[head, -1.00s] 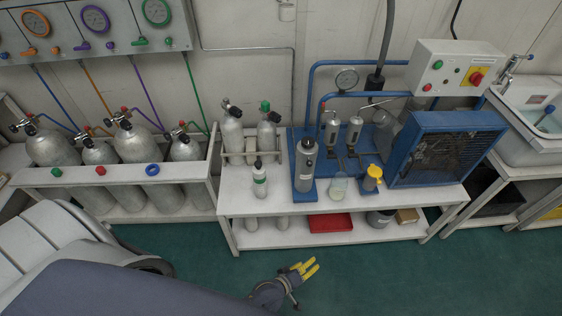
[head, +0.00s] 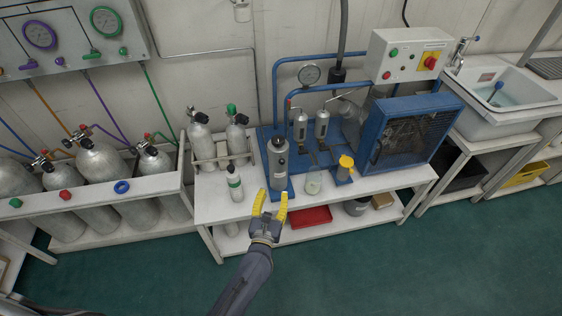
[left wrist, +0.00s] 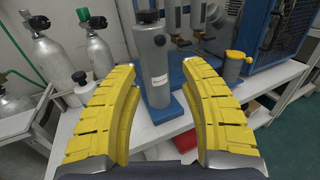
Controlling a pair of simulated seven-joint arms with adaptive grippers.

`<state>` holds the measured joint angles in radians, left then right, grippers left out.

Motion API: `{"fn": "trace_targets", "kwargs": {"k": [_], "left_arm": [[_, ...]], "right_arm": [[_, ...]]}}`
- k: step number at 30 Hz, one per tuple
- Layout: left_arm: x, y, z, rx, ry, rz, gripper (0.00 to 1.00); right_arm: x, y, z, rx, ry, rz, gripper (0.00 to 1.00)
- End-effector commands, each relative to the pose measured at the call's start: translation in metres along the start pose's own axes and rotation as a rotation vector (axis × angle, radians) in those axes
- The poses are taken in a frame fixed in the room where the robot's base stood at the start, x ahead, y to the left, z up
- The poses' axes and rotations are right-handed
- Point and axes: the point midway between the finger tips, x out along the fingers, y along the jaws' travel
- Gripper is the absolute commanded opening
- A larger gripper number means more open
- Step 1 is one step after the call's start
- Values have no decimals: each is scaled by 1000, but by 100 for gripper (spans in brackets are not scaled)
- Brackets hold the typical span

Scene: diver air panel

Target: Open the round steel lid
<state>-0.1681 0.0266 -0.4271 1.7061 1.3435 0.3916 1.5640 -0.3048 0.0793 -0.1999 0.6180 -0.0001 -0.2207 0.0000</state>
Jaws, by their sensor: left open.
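A grey upright canister (head: 279,165) stands on a blue base on the white bench. A round lid (head: 278,143) sits flat on its top; it looks closed. In the left wrist view the canister (left wrist: 154,70) stands upright beyond and between my fingers, and its lid (left wrist: 148,18) is near the top edge. My left gripper (head: 270,203), with yellow fingers, is open and empty at the bench's front edge, in front of the canister and lower than the lid. It also shows in the left wrist view (left wrist: 158,78). My right gripper is not in view.
Steel tanks (head: 203,142) are at the left end. A blue caged machine (head: 410,133) fills the right. A red tray (head: 311,217) lies below.

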Motion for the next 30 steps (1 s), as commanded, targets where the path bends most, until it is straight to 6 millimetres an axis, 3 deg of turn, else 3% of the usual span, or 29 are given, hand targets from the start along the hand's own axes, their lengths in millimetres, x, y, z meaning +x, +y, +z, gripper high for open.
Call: {"fn": "trace_targets", "kwargs": {"k": [18, 30], "left_arm": [[110, 0, 0, 5, 0, -1, 44], [152, -1, 0, 5, 1, -1, 44]], "right_arm": [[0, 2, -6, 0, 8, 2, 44], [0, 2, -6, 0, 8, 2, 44]]}}
